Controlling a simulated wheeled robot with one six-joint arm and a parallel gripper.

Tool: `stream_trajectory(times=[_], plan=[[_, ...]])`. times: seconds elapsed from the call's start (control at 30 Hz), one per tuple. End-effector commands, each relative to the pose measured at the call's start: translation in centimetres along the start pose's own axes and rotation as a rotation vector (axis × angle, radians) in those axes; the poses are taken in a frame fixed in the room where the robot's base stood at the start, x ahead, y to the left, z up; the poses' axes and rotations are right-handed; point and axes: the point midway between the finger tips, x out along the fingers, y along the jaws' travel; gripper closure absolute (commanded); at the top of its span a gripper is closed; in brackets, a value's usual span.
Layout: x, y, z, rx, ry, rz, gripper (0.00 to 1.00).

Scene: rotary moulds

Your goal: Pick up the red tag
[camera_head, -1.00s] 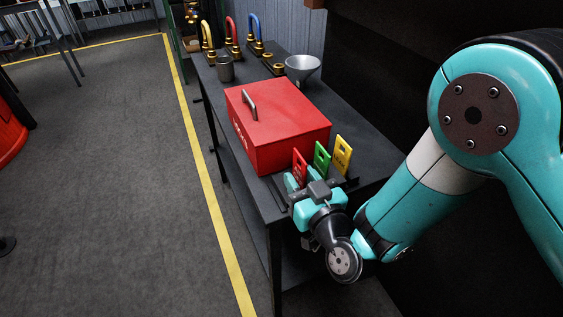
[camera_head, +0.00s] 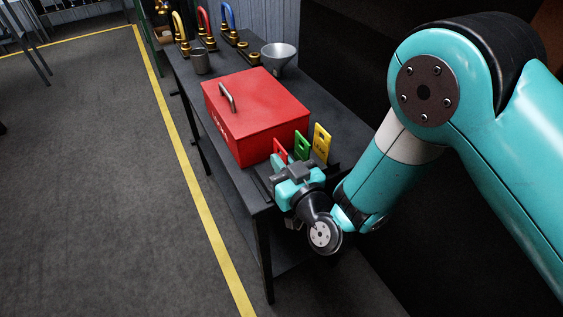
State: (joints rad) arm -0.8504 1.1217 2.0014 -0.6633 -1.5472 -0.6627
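The red tag (camera_head: 280,150) stands upright at the near end of the dark table, leftmost of three tags beside the red box. Its lower part is hidden behind my gripper (camera_head: 279,163). My gripper is directly in front of the tag, at table height, with its fingers pointing toward it. The fingertips overlap the tag in this view, and I cannot tell whether they touch it or are closed on it.
A green tag (camera_head: 301,144) and a yellow tag (camera_head: 321,142) stand close to the right. A red box (camera_head: 257,115) with a handle is just behind. A metal cup (camera_head: 200,62), a funnel (camera_head: 278,57) and coloured hooked pieces (camera_head: 228,20) stand farther back on the table (camera_head: 326,109).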

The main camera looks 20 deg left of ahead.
Motion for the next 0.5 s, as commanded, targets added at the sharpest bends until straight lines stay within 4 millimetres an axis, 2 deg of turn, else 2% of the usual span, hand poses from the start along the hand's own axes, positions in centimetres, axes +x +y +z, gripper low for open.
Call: stream_trajectory(times=[0.17, 0.27, 0.5], plan=[[0.0, 0.1, -1.8, 0.000, 0.002, 0.002, 1.00], [0.0, 0.1, -3.7, 0.002, 0.002, 0.001, 1.00], [0.0, 0.1, -10.8, 0.000, 0.001, 0.002, 1.00]])
